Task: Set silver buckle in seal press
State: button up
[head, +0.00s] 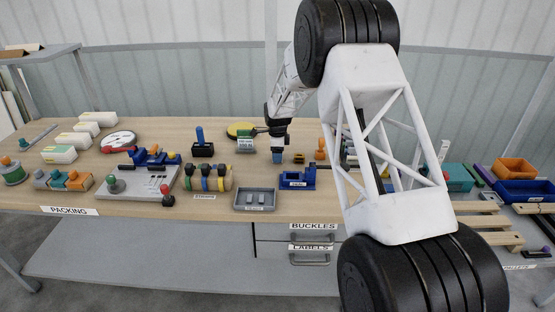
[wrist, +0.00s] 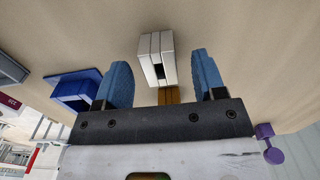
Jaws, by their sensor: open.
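My gripper (head: 278,157) hangs low over the middle of the bench with its blue fingertips pointing down. In the wrist view its two blue fingers (wrist: 161,80) are apart, with nothing held between them. A pale silver-white block with a dark slot (wrist: 152,52) shows between and beyond the fingertips; I cannot tell for sure that it is the silver buckle. A blue fixture (head: 297,180), possibly the seal press, stands on the bench just right of and nearer than my gripper. It also shows left of the fingers in the wrist view (wrist: 72,93).
A grey tray (head: 240,207) with small pale pieces lies near the front edge. Tape rolls (head: 207,178) and a grey lever fixture (head: 130,190) stand left. A small orange-brown block (wrist: 168,96) sits close to the fingers. Blue and orange bins (head: 522,190) are far right.

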jog(key=shift+f, duration=0.65)
jog(key=shift+c, duration=0.3)
jog(key=c, duration=1)
